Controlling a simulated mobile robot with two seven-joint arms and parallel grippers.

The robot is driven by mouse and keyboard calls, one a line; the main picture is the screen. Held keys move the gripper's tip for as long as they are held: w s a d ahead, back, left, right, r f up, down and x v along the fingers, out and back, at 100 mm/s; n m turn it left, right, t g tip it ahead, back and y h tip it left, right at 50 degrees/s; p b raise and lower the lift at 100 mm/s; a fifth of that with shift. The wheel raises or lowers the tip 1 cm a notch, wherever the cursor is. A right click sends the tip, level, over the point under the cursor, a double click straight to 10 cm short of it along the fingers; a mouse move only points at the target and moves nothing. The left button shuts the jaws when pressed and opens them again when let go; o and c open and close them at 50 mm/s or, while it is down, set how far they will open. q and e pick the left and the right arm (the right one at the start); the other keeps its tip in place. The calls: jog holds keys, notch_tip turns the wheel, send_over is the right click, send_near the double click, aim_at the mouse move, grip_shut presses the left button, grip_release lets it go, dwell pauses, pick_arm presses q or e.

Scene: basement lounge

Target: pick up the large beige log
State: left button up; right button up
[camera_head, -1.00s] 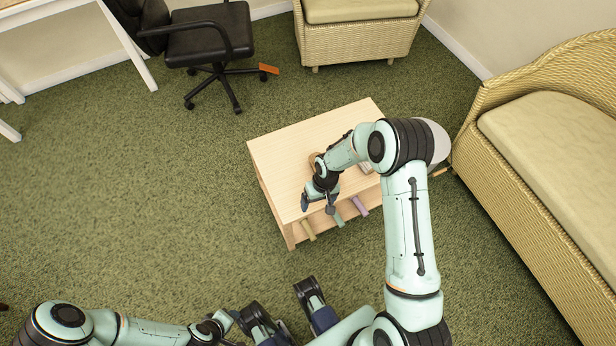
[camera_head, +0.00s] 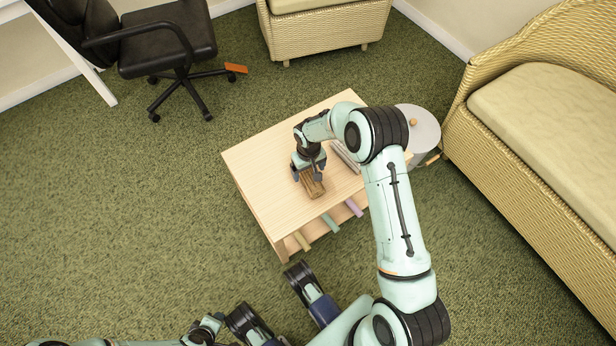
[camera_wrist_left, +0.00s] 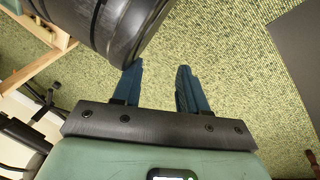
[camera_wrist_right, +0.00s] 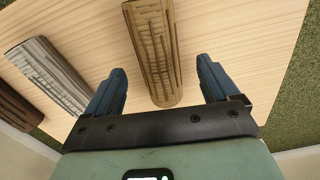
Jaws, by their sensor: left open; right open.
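The beige log (camera_head: 314,187) lies on the light wooden table (camera_head: 255,165), with its near end showing in the head view. My right gripper (camera_head: 308,176) points down over it and hides its far part. In the right wrist view the ridged beige log (camera_wrist_right: 152,45) lies between the two open blue fingers of my right gripper (camera_wrist_right: 160,74), apart from both as far as I can see. My left gripper (camera_wrist_left: 158,72) is open and empty above the green carpet, away from the table.
A grey-white log (camera_wrist_right: 48,72) and a dark brown log (camera_wrist_right: 18,108) lie beside the beige one. Coloured rolls (camera_head: 330,223) sit on the table's lower shelf. A round grey stand (camera_head: 423,125) and a wicker sofa (camera_head: 545,120) are at right.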

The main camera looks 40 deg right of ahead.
aim_at(308, 174)
jog(key=f, duration=0.2)
jog(key=f+b, duration=0.1)
jog(key=f, duration=0.1)
jog(key=shift+w+d+f, duration=0.15)
jog(key=shift+w+f, duration=0.05)
jog(key=shift+f, duration=0.2)
jog(key=c, duration=1.2)
pick_arm(q)
jog(key=shift+g, duration=0.7)
jog(key=s+f, duration=0.3)
jog(key=shift+s+a, duration=0.1)
jog(key=shift+a, duration=0.15)
pick_arm(e)
jog(key=shift+r, duration=0.1)
jog(key=shift+c, duration=0.5)
pick_arm(q)
jog(key=shift+r, duration=0.1)
pick_arm(e)
jog(key=shift+r, duration=0.1)
